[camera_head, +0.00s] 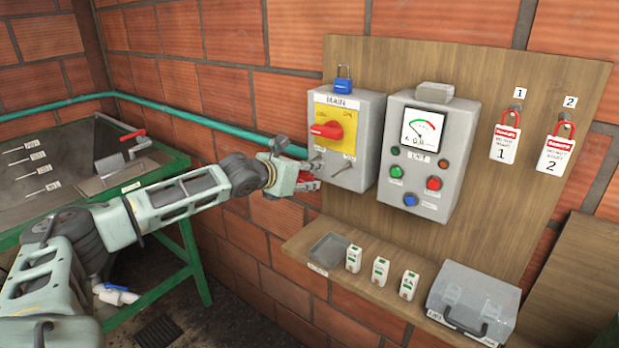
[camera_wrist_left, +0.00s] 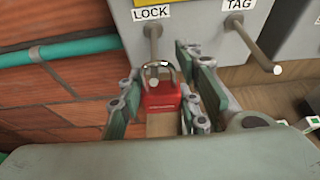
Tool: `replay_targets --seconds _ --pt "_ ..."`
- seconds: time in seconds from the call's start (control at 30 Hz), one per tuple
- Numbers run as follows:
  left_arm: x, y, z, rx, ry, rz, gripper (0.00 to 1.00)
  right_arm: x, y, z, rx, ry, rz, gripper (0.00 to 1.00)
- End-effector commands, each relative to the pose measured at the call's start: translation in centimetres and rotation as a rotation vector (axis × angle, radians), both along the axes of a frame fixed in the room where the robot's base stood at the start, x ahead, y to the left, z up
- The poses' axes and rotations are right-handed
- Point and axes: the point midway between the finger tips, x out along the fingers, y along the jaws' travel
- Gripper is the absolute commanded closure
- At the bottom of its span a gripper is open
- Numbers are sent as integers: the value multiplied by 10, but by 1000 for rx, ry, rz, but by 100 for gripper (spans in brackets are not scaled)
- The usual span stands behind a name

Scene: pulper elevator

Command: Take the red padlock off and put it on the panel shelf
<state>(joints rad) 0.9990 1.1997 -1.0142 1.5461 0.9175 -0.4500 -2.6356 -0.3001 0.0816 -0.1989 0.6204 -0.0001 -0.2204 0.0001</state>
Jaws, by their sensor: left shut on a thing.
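The red padlock (camera_wrist_left: 162,96) sits between the fingers of my left gripper (camera_wrist_left: 163,112), just below the LOCK peg (camera_wrist_left: 152,40). Its grey shackle points up toward the peg; I cannot tell whether it is still around it. In the head view my left gripper (camera_head: 305,175) is at the lower left of the grey MAIN box (camera_head: 371,130), with a bit of red showing at its fingers. The wooden panel shelf (camera_head: 297,238) runs along the bottom of the panel. My right gripper is not in view.
The shelf holds a small grey tray (camera_head: 328,250), several white labelled blocks (camera_head: 381,271) and a clear lidded box (camera_head: 474,297). A blue padlock (camera_head: 343,80) is on top of the MAIN box. The TAG peg (camera_wrist_left: 255,52) sticks out beside my gripper. Red tags hang at right.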

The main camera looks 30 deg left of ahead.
Motion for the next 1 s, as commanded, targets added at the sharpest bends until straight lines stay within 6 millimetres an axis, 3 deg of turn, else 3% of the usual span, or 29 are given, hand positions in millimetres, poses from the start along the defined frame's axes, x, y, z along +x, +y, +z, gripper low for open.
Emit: replay_targets --seconds 0.3,0.53,0.77,1.0 --pt "0 0 2 0 -2 0 97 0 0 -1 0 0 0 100" --pt "-2 0 16 1 -3 0 97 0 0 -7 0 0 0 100" --pt "-43 6 12 6 1 1 97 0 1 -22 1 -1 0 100" --pt "-101 10 11 7 0 3 97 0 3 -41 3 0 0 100"
